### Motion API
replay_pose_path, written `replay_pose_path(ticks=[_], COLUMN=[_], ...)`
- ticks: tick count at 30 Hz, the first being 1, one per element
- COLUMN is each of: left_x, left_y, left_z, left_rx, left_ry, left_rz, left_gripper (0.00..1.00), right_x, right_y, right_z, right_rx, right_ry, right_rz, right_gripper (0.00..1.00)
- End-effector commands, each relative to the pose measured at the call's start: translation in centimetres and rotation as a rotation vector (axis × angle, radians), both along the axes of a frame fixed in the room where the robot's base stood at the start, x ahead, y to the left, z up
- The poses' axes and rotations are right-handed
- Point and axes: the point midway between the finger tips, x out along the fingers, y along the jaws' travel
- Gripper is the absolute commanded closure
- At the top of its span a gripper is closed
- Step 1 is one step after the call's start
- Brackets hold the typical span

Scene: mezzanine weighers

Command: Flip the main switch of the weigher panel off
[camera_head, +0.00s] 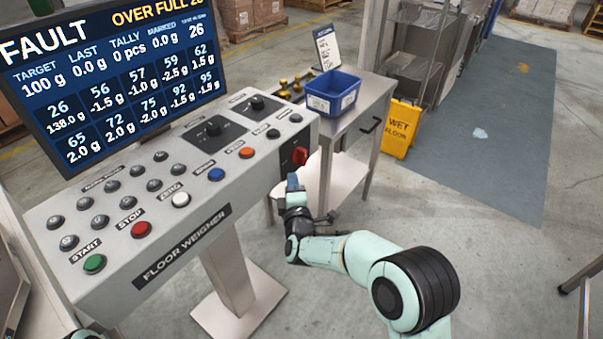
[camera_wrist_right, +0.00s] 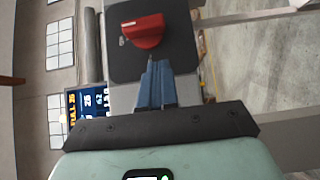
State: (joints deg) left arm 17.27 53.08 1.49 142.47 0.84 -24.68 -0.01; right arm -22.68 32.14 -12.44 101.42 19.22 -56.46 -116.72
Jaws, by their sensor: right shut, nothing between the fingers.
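The weigher panel (camera_head: 130,205) is a grey sloped console on a post, labelled FLOOR WEIGHER. Its main switch (camera_head: 300,156) is a red rotary knob on a black plate at the panel's right end. In the right wrist view the red knob (camera_wrist_right: 143,31) sits on its dark plate (camera_wrist_right: 182,55), just beyond my fingertips. My right gripper (camera_head: 292,180) is shut and empty, its blue fingers just below and beside the knob; they also show in the wrist view (camera_wrist_right: 156,68). I cannot tell whether the tips touch the knob. My left gripper is not in view.
A display (camera_head: 115,75) reading FAULT stands behind the panel. A steel side table (camera_head: 350,125) holds a blue bin (camera_head: 334,93) right of the panel. A yellow wet floor sign (camera_head: 401,128) stands farther right. The floor at right is mostly clear.

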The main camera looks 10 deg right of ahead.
Motion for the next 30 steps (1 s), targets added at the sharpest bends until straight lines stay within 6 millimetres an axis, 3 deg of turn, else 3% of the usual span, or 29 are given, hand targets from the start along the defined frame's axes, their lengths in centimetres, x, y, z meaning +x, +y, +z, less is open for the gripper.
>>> replay_pose_path(ticks=[3,10,30], left_x=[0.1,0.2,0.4], left_y=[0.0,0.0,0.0], left_z=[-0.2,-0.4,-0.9], left_rx=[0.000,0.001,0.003], left_ry=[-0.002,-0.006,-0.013], left_rz=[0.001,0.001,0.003], left_gripper=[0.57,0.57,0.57], right_x=[1.7,3.1,3.3], right_y=[-1.3,-3.0,-3.1], right_z=[-0.1,-0.1,-0.4], right_rx=[-0.001,-0.001,-0.033], right_ry=[-0.001,0.000,-0.023], right_rz=[-0.005,-0.001,0.001], right_gripper=[1.00,1.00,1.00])
